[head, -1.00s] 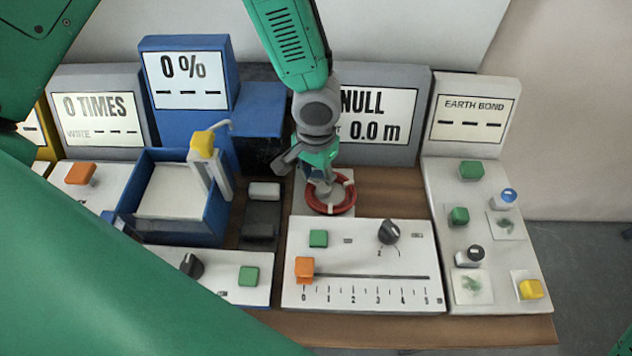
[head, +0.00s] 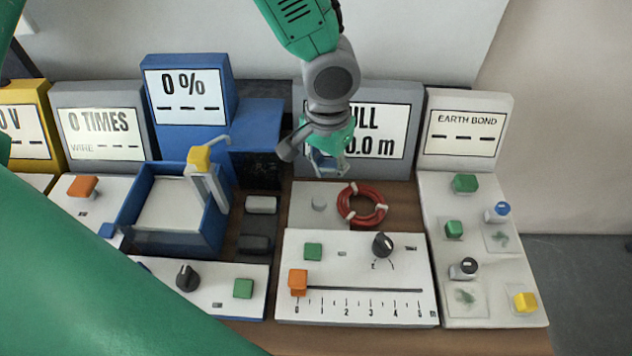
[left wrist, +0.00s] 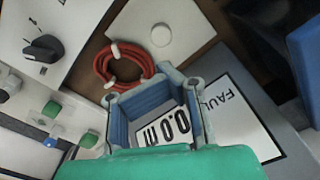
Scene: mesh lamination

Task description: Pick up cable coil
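The red cable coil (head: 362,205), a ring with white bands, lies partly over the right edge of a pale square tile, beside the tile's small round peg. In the left wrist view the coil (left wrist: 106,65) is just beyond one blue-grey finger, which overlaps its edge. My left gripper (head: 330,168) is above and slightly left of the coil, in front of the large display. It also fills the lower middle of the left wrist view (left wrist: 150,90). My right gripper is not in view.
The grey display (head: 398,120) stands behind the gripper. A white slider panel (head: 350,270) lies in front of the coil, and the earth bond panel (head: 490,260) stands to the right. A blue tray (head: 160,242) stands left. Bare wooden table (head: 402,190) shows right of the coil.

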